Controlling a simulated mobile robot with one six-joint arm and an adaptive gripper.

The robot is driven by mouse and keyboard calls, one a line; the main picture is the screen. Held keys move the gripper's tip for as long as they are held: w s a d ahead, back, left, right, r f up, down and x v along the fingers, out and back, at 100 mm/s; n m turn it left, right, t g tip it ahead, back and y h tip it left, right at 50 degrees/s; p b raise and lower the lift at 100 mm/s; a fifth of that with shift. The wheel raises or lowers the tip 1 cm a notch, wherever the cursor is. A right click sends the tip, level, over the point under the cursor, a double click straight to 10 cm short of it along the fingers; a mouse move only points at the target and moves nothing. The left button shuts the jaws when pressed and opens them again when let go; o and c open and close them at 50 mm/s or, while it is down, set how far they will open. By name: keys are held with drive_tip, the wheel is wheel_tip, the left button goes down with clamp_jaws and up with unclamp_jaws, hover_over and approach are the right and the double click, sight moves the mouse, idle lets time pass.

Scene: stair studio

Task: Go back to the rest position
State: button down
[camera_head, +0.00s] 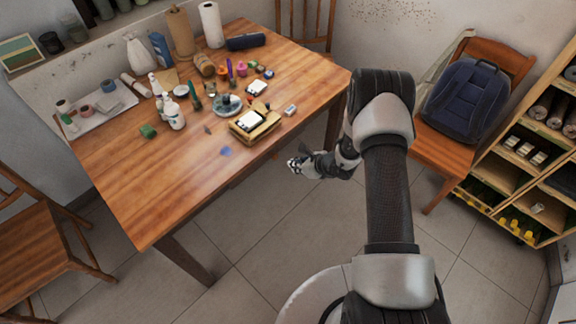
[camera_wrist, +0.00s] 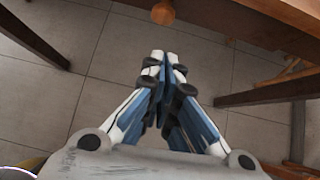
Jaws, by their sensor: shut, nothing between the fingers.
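My gripper (camera_head: 296,165) is at the end of my bent arm, beside the right edge of the wooden table, over the tiled floor. In the wrist view my gripper (camera_wrist: 166,58) has its two fingers together at the tips, with nothing between them. The floor tiles (camera_wrist: 80,70) lie below the fingers, and table legs and wooden edges show around them.
A chair (camera_head: 432,150) with a dark blue backpack (camera_head: 466,97) stands right of my arm, with a shelf (camera_head: 520,165) beyond. Another chair (camera_head: 40,240) is at left.

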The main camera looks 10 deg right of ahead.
drive_tip(key=p+v, duration=0.2)
drive_tip(key=v, duration=0.6)
drive_tip(key=shift+d+r, duration=0.2)
drive_tip(key=shift+r, duration=0.2)
drive_tip(key=a+r+n+g+y, duration=0.1)
drive_tip(key=a+r+n, duration=0.25)
drive_tip(key=r, duration=0.45)
drive_tip(key=a+r+n+y, duration=0.1)
drive_tip(key=a+r+n, duration=0.25)
drive_tip(key=r, duration=0.55)
drive_tip(key=s+a+r+n+g, duration=0.2)
drive_tip(key=s+a+r+n, duration=0.2)
drive_tip(key=s+r+n, duration=0.55)
drive_tip(key=s+d+r+n+h, duration=0.3)
drive_tip(key=s+r+n, duration=0.3)
drive_tip(key=s, duration=0.4)
drive_tip(key=s+d+r+n+h, duration=0.4)
drive_tip(key=s+r, duration=0.3)
drive_tip(key=s, duration=0.3)
drive_tip(key=shift+d+n+t+h, duration=0.3)
drive_tip(key=shift+d+n+t, duration=0.15)
drive_tip(key=shift+n, duration=0.4)
